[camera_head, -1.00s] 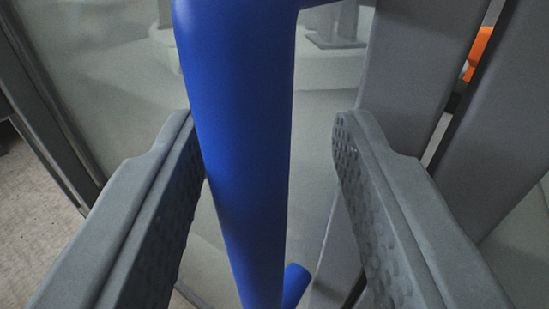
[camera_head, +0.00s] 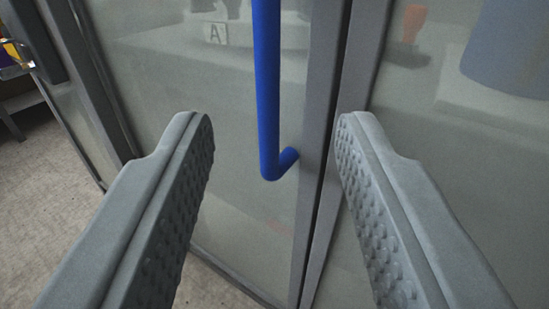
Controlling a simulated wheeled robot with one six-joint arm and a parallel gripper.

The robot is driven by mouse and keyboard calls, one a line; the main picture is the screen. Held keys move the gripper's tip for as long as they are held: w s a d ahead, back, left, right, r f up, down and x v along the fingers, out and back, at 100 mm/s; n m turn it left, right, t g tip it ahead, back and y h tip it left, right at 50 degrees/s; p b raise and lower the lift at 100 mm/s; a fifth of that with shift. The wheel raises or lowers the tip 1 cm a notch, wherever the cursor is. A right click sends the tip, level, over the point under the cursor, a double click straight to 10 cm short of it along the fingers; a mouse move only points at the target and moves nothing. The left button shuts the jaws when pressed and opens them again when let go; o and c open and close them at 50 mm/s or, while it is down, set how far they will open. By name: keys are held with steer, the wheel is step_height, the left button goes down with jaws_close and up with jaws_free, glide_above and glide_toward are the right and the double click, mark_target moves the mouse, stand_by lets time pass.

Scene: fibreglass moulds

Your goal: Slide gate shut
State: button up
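The gate is a framed clear panel (camera_head: 235,190) with a grey upright edge (camera_head: 318,150). A blue bar handle (camera_head: 268,90) stands upright on it and bends into the frame at its lower end. Its top is cut off by the picture. My gripper (camera_head: 275,125) is open and empty, with one textured finger left and one right of the handle in the picture. The handle looks to be ahead of the fingertips, apart from both. The gate's edge stands close beside another grey upright (camera_head: 350,150), with a narrow dark gap between them.
A second clear panel (camera_head: 440,150) is at the right. Bare floor (camera_head: 40,185) shows at the left, beside a dark grey post (camera_head: 75,70).

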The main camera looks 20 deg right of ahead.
steer(key=shift+v, duration=0.9)
steer(key=shift+w+r, duration=0.1)
steer(key=w+a+r+n+h, duration=0.1)
steer(key=w+a+r, duration=0.3)
steer(key=a+r, duration=0.55)
steer(key=w+a+r, duration=0.5)
steer(key=a+r, duration=0.2)
steer(key=a, duration=0.6)
steer(key=s+a+r+n+y, duration=0.1)
steer(key=s+a, duration=0.3)
steer(key=a, duration=0.4)
steer(key=s+a+r+n+y, duration=0.1)
steer(key=s+a+r+y, duration=0.2)
steer(key=a, duration=0.5)
steer(key=s+a+r+y, duration=0.2)
steer(key=s+a, duration=0.3)
steer(key=a, duration=0.3)
steer(key=shift+r+n+y, duration=0.15)
steer(key=shift+n+y, duration=0.15)
steer(key=shift+n, duration=0.1)
